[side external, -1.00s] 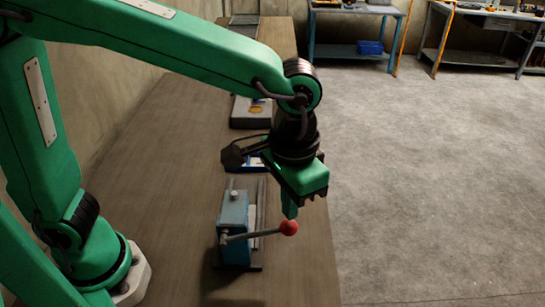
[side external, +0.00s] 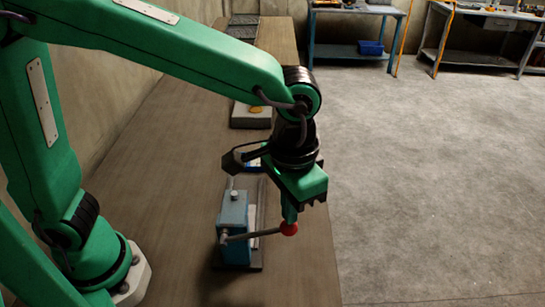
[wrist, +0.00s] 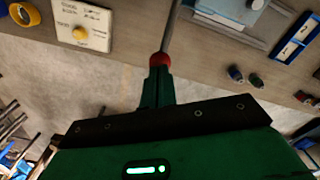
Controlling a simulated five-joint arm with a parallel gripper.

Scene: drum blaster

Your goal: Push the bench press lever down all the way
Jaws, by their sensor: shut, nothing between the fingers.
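The bench press (side external: 235,212) is a small blue block on a dark base at the table's right edge. Its grey lever (side external: 255,235) reaches right from a pivot on its side, looking near level in the side view. The lever ends in a red ball (side external: 289,229). My gripper (side external: 289,218) points down with its shut fingers at the top of the ball, touching or nearly so. In the wrist view the shut green fingertips (wrist: 160,72) meet the red ball (wrist: 160,59), and the lever rod (wrist: 171,28) runs up beyond it. Nothing is held.
Behind the press, a grey box with a yellow button (side external: 252,114) stands on the table. The wrist view shows yellow tape (wrist: 24,14), a blue-edged tray (wrist: 297,38) and small dark cylinders (wrist: 245,77). Open floor (side external: 430,200) lies right of the table.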

